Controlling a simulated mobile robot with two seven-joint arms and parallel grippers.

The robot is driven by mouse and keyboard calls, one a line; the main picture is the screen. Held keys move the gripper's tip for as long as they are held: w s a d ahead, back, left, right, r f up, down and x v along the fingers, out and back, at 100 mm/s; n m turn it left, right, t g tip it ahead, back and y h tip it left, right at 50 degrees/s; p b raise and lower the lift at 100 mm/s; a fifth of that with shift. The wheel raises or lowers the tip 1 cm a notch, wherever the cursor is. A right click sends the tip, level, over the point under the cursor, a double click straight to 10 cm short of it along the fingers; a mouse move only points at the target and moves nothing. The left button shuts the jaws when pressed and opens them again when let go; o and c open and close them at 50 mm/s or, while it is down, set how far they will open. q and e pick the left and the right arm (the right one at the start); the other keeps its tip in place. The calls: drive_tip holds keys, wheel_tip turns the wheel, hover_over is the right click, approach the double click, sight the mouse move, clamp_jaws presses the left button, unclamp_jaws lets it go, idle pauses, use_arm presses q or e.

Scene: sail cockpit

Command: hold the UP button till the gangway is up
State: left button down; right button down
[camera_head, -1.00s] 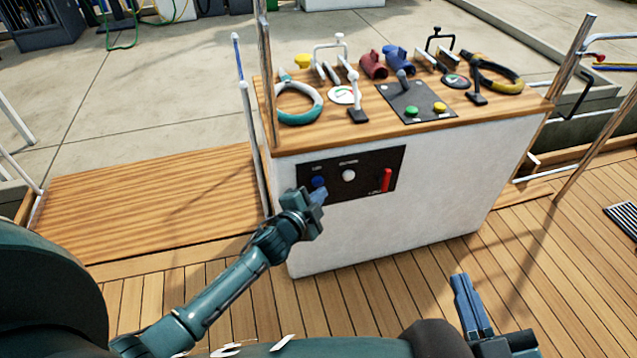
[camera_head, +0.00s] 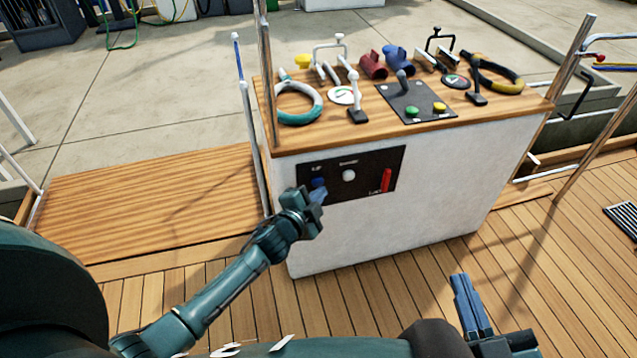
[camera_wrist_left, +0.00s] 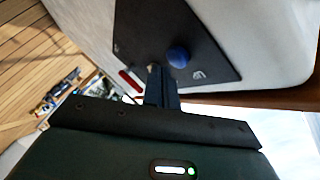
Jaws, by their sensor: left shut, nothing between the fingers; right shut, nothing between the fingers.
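The black control panel (camera_head: 360,160) is on the white front of the console. The blue UP button (camera_head: 319,182) is at its left, under a small label. A white button (camera_head: 348,176) is at the middle and a red lever (camera_head: 386,180) at the right. My left gripper (camera_head: 319,196) is shut and empty, with its tips just below the blue button. In the left wrist view the blue button (camera_wrist_left: 178,57) stands beside the fingertips (camera_wrist_left: 157,70); I cannot tell whether they touch. My right gripper (camera_head: 461,282) is shut and empty above the deck. I cannot identify the gangway for certain.
The console's wooden top (camera_head: 330,133) holds winch handles, mugs, gauges, levers and a small plate with a green button (camera_head: 412,111) and a yellow button (camera_head: 439,107). Metal posts (camera_head: 250,140) stand at its left. A flat wooden platform (camera_head: 150,205) lies left of it.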

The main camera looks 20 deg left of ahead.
use_arm(q)
drive_tip(key=shift+w+a, duration=0.15)
drive_tip(key=shift+w, duration=0.1)
drive_tip(key=shift+w+a, duration=0.35)
drive_tip(key=shift+w, duration=0.05)
idle(2.7)
drive_tip(key=shift+s+d, duration=0.1)
idle(4.0)
drive_tip(key=shift+s+d, duration=0.45)
drive_tip(key=shift+s, duration=0.25)
